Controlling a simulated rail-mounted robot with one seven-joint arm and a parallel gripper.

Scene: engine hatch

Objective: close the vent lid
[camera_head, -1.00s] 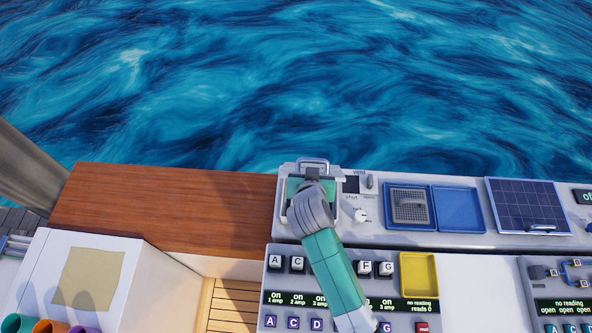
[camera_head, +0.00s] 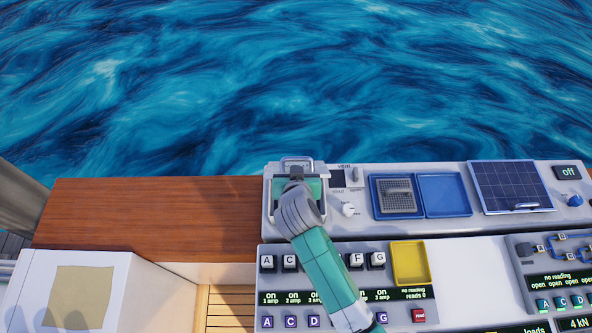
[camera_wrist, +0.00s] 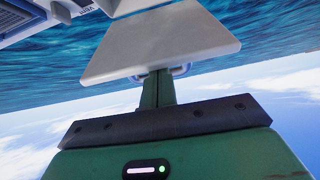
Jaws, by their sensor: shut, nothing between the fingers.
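The vent unit (camera_head: 268,215), labelled "vent", sits on the grey console at the far side. A pale lid plate (camera_wrist: 165,38) fills the upper middle of the wrist view. A metal loop handle (camera_head: 297,160) shows at the unit's far edge, and part of a loop shows behind my fingers in the wrist view. My gripper (camera_wrist: 158,76) is shut and empty, with its fingertips at the plate's near edge. I cannot tell whether they touch it. In the head view, my green hand and grey wrist cover most of the vent, so the lid's angle is hidden.
Right of the vent are a small dark display (camera_head: 337,178), a lever (camera_head: 355,173) and a white knob (camera_head: 348,209). Farther right are blue trays (camera_head: 443,195) and a solar panel (camera_head: 510,186). A switch panel (camera_head: 262,250) lies in front. The wooden deck (camera_head: 150,220) at left is clear.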

